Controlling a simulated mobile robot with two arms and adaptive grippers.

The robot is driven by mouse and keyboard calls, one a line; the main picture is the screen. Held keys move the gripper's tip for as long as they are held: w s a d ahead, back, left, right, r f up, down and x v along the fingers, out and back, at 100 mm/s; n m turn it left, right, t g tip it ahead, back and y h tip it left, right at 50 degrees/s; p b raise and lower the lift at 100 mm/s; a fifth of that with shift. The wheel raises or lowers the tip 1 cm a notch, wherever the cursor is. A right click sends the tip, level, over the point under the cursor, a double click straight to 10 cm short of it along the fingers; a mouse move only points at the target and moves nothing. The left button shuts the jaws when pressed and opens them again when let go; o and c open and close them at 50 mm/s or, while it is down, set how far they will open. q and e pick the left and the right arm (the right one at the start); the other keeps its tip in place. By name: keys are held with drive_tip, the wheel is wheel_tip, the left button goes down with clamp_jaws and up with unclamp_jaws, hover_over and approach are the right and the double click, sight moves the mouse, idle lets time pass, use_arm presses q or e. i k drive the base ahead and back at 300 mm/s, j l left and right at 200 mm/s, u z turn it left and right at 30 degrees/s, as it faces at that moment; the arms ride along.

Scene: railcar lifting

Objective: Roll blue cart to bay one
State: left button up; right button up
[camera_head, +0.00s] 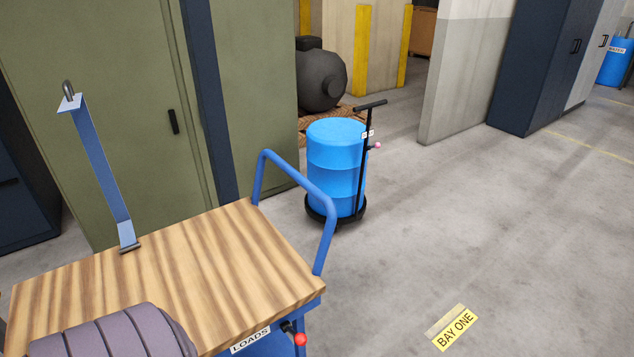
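The blue cart (258,248) is at the lower left, close to me. It has a striped wooden deck, a blue tube handle (298,178) at its far right end, a LOADS label (250,340) and a red knob (300,339) on its side. A grey-purple ribbed object (115,335) covers part of the deck at the bottom edge; its lower part is cut off. A yellow BAY ONE label (455,328) lies on the floor to the right of the cart, apart from it. Neither of my grippers shows.
A blue drum (335,165) on a black dolly stands beyond the cart's handle. A blue strap with a metal hook (100,165) rises at the deck's far edge. Green cabinets (240,90) stand behind the cart. The floor around the BAY ONE label is clear.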

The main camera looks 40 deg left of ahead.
sight(226, 273)
drive_tip(key=i+u, duration=0.2)
drive_tip(key=i, duration=0.3)
drive_tip(key=i+l+u, duration=0.2)
drive_tip(key=i, duration=0.3)
drive_tip(key=i+u, duration=0.2)
drive_tip(key=u, duration=0.25)
drive_tip(key=i+u, duration=0.2)
drive_tip(key=u, duration=0.25)
drive_tip(key=i+l+u, duration=0.15)
drive_tip(key=u, duration=0.3)
drive_tip(key=i+l+u, duration=0.15)
drive_tip(key=u, duration=0.3)
drive_tip(key=i+l+u, duration=0.2)
drive_tip(key=u, duration=0.3)
drive_tip(key=i+l+u, duration=0.25)
drive_tip(key=u, duration=0.25)
drive_tip(key=k+l+u, duration=0.1)
drive_tip(key=k+l, duration=0.1)
drive_tip(key=l, duration=0.05)
